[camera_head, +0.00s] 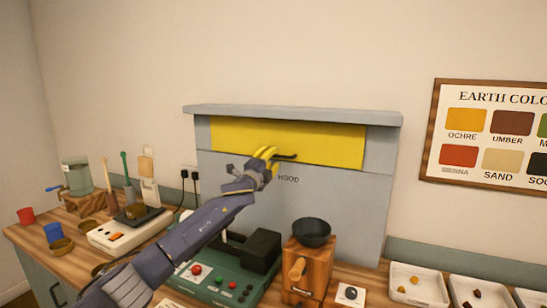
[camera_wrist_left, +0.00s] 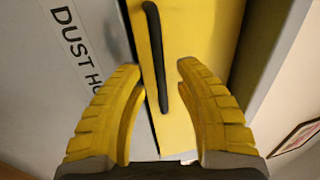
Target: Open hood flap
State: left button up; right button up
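The yellow hood flap (camera_head: 325,142) covers the upper front of the grey dust hood (camera_head: 340,205). It also fills the middle of the left wrist view (camera_wrist_left: 205,30). Its dark bar handle (camera_head: 287,157) is near the flap's lower edge. My left gripper (camera_head: 268,154) is at the left end of the handle. In the left wrist view the yellow fingers of this gripper (camera_wrist_left: 160,72) are apart, with the handle (camera_wrist_left: 155,50) running between them. I see no finger closed on it. The gripper hides part of the flap and handle. My right gripper is not in view.
Below the hood stand a green device with buttons (camera_head: 222,283) and a wooden grinder with a dark bowl (camera_head: 305,265). White trays (camera_head: 417,286) line the right. A scale (camera_head: 125,232), cups and tools crowd the left. The wall above the hood is clear.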

pick_arm(q)
jog(key=shift+x, duration=0.9)
grip_shut()
